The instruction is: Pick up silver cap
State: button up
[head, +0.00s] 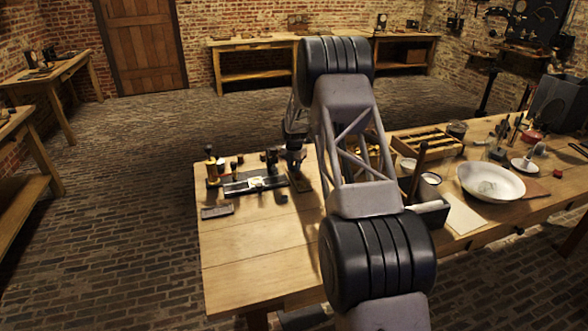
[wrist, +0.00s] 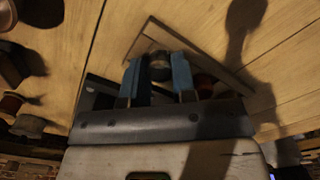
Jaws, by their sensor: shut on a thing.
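In the wrist view, my gripper (wrist: 157,60) has its two blue fingers closed on a small round piece (wrist: 160,71). That piece looks dark grey in shadow; it is in the silver cap's place between the fingers, and its lower part is hidden. Beneath it lies a small square wooden board (wrist: 207,65); I cannot tell whether the piece touches it. In the head view, my gripper (head: 294,158) points down over the back of the near table, and the cap cannot be made out there.
The wooden table (head: 245,262) is clear at its front left. Left of my gripper are small instruments, a silver-white bar device (head: 250,186) and a dark flat block (head: 217,212). To the right stand a white bowl (head: 490,183) and a wooden compartment box (head: 428,142).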

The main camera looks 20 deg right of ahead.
jog(key=shift+r, duration=0.1)
jog(key=shift+r, duration=1.4)
jog(key=shift+s+r, duration=0.2)
jog(key=shift+r, duration=0.1)
jog(key=s+a, duration=0.1)
jog(key=s, duration=0.4)
jog(key=s+r, duration=0.1)
jog(key=s, duration=0.4)
jog(key=s+a, duration=0.1)
jog(key=s, duration=0.4)
jog(key=shift+s+a+r, duration=0.15)
jog(key=shift+s+a, duration=0.05)
jog(key=shift+a, duration=0.15)
jog(key=shift+r, duration=0.15)
